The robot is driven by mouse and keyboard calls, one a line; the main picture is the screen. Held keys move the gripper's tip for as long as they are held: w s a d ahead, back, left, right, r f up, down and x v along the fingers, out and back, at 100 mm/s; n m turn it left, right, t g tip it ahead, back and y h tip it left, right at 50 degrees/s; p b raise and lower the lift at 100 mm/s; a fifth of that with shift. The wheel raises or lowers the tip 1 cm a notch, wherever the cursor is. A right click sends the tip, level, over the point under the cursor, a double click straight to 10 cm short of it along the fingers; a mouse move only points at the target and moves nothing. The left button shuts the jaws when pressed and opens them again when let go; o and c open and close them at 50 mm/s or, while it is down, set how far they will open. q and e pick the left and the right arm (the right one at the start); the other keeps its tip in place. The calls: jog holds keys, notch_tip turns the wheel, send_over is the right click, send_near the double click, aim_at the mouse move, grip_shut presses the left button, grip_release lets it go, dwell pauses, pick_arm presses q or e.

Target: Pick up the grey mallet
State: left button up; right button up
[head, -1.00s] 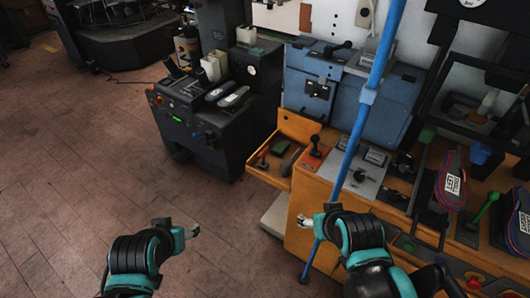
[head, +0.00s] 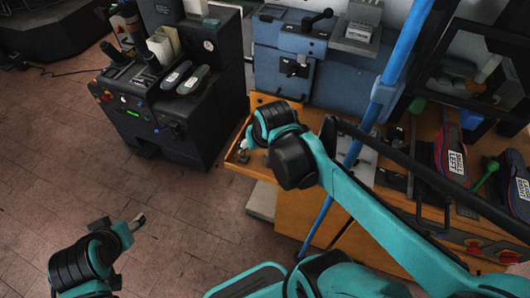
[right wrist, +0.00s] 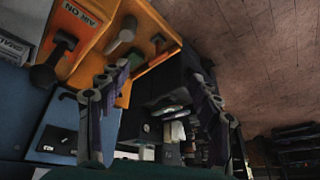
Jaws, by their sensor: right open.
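In the right wrist view, a grey-green piece (right wrist: 119,46), which looks like the grey mallet, lies in the open orange tray (right wrist: 149,66). It lies beyond the left finger's tip; I cannot make out its full shape. My right gripper (right wrist: 160,74) is open and empty, with its fingers spread apart near the tray. In the head view my right arm reaches over the tray (head: 258,172) and hides most of its contents, including the mallet. My left gripper (head: 138,221) hangs over the floor at lower left, away from the bench; its jaws are too small to read.
A small dark tool (right wrist: 158,40) lies near the grey piece. A dark lever (right wrist: 55,62) stands beside the tray by the AIR ON label. A blue pole (head: 385,95) rises close to my right arm. A black machine (head: 175,110) stands left of the tray.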

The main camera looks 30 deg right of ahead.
jog(key=w+d+f+m+g, duration=0.1)
jog(key=w+d+f+m, duration=0.1)
jog(key=w+d+f, duration=0.2)
jog(key=w+d+f+m+g, duration=0.2)
jog(key=w+d+f, duration=0.1)
jog(key=f, duration=0.6)
jog(key=w+d+f+m+g, duration=0.1)
jog(key=w+d+f+m, duration=0.1)
jog(key=w+d+f, duration=0.2)
jog(key=shift+w+d+f+m+g+b, duration=0.1)
jog(key=shift+w+f+m+g, duration=0.1)
jog(key=shift+f, duration=0.35)
jog(key=shift+w+d+f+m+g+b, duration=0.1)
jog(key=shift+w+d+f+b, duration=0.1)
jog(key=shift+f, duration=0.35)
jog(key=shift+w+d+f+m+g+b, duration=0.1)
jog(key=shift+w+f, duration=0.1)
jog(key=shift+f, duration=0.35)
jog(key=shift+d+f, duration=0.1)
jog(key=shift+f, duration=0.6)
notch_tip(320, 180, down, 8)
jog(key=b, duration=0.3)
jog(key=shift+w+r, duration=0.15)
jog(key=shift+r, duration=0.25)
grip_shut()
